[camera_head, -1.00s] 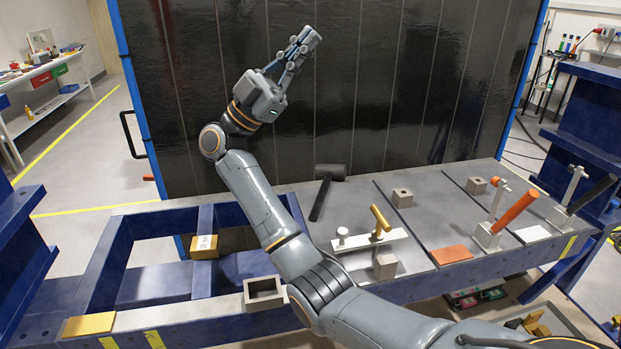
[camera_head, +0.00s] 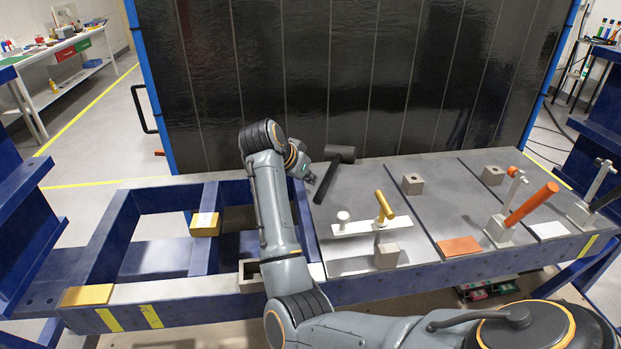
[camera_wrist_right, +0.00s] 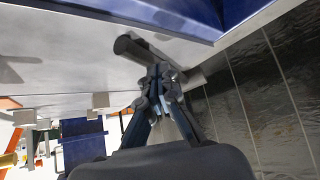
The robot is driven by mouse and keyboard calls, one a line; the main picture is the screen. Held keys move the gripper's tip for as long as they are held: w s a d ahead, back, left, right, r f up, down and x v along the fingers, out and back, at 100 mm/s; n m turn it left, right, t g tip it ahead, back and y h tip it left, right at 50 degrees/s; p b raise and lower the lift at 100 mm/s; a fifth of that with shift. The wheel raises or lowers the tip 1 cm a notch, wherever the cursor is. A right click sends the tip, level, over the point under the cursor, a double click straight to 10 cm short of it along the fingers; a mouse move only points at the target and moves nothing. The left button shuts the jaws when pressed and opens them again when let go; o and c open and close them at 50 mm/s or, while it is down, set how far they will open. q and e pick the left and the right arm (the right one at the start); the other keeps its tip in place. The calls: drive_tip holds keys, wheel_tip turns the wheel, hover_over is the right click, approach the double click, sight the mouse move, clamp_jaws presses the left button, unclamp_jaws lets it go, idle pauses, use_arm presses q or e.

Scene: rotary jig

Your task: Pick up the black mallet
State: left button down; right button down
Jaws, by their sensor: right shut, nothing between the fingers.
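The black mallet (camera_head: 340,153) lies on the grey jig plate close to the black panel, its head at the back and its handle pointing toward the front left. In the right wrist view the mallet (camera_wrist_right: 134,48) shows just beyond my fingertips, partly hidden by them. My right gripper (camera_head: 309,176) is left of the mallet and partly hidden by my wrist in the head view. In the wrist view the right gripper (camera_wrist_right: 160,82) has its fingertips together, with nothing held. I cannot tell whether they touch the mallet. My left gripper is out of view.
The tall black panel (camera_head: 300,75) rises right behind the mallet. A clamp with a yellow handle (camera_head: 384,205) stands in front of the mallet, and one with an orange handle (camera_head: 531,203) stands to the right. The blue frame (camera_head: 120,215) has open gaps at left.

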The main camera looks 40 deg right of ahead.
sight(330, 172)
drive_tip(key=w+d+b, duration=0.1)
drive_tip(key=d, duration=0.2)
drive_tip(key=d+b, duration=0.2)
drive_tip(key=d, duration=0.1)
drive_tip(key=w+d+f+b, duration=0.1)
drive_tip(key=d, duration=0.2)
drive_tip(key=shift+w+d+b, duration=0.25)
drive_tip(key=shift+w+b, duration=0.1)
drive_tip(key=shift+b, duration=0.05)
drive_tip(key=shift+f, duration=0.1)
drive_tip(key=shift+a, duration=0.1)
drive_tip(key=shift+f, duration=0.1)
drive_tip(key=shift+s+a+f, duration=0.1)
drive_tip(key=shift+f, duration=0.15)
